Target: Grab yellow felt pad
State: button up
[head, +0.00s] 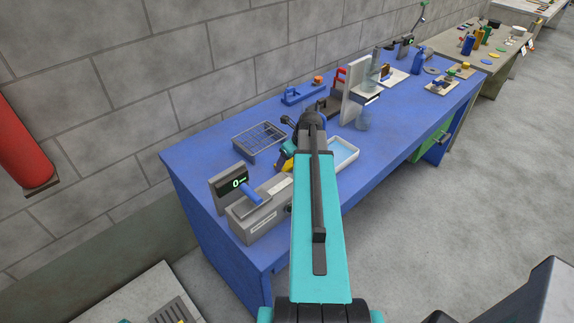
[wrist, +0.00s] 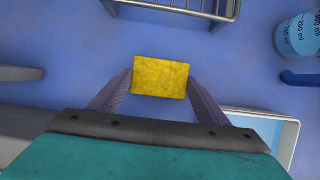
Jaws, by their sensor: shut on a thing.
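The yellow felt pad (wrist: 161,76) is a small rectangle between the two fingers of my gripper (wrist: 160,84) in the wrist view. The fingers press on its left and right edges, so my gripper is shut on it. In the head view a bit of the yellow pad (head: 287,166) shows left of my teal arm, over the blue bench (head: 215,150). My arm hides much of my gripper there. I cannot tell how far the pad is above the bench top.
A wire rack (head: 260,138) stands behind the pad. A shallow white tray with light blue liquid (head: 345,153) is to the right. A grey device with a lit display (head: 262,207) is at the near left. A beaker of blue liquid (wrist: 299,36) shows in the wrist view.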

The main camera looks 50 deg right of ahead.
aim_at(289, 164)
jog(key=shift+r, duration=0.2)
notch_tip(289, 164, up, 10)
jog(key=b, duration=0.2)
jog(key=shift+f+b, duration=0.2)
jog(key=shift+b, duration=0.2)
dwell(0.3)
dwell(0.5)
